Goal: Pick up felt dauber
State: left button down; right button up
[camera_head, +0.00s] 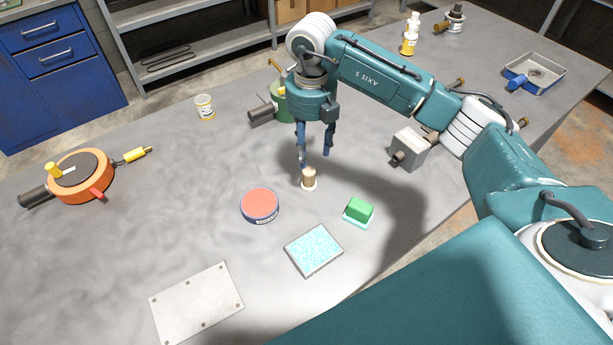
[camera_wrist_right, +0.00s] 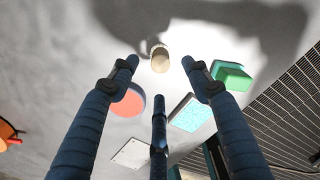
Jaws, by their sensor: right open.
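The felt dauber (camera_head: 309,178) appears to be the small piece with a tan wooden top and a pale base. It stands upright on the grey table in the head view. My right gripper (camera_head: 314,158) points down just above and behind it, with its blue fingers spread and nothing held. In the right wrist view the dauber (camera_wrist_right: 160,60) shows just beyond the spread fingertips, between the two upper ones. It looks apart from the fingers. My left gripper is not in view.
Near the dauber lie a round red-topped pad (camera_head: 260,204), a green block (camera_head: 359,211) and a light-blue speckled pad (camera_head: 314,250). A metal plate (camera_head: 197,303) lies at the front. A grey metal block (camera_head: 408,149) stands to the right.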

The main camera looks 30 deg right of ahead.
aim_at(309, 171)
jog(key=f, duration=0.2)
jog(key=f+p, duration=0.1)
jog(key=f, duration=0.1)
jog(key=shift+s, duration=0.2)
jog(key=shift+f, duration=0.3)
jog(key=f+p, duration=0.2)
jog(key=f, duration=0.1)
jog(key=f+p, duration=0.1)
jog(key=f, duration=0.1)
jog(key=shift+s+a, duration=0.2)
jog(key=shift+a, duration=0.15)
jog(key=shift+f, duration=0.3)
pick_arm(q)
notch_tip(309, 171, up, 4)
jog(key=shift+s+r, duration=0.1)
pick_arm(e)
grip_shut()
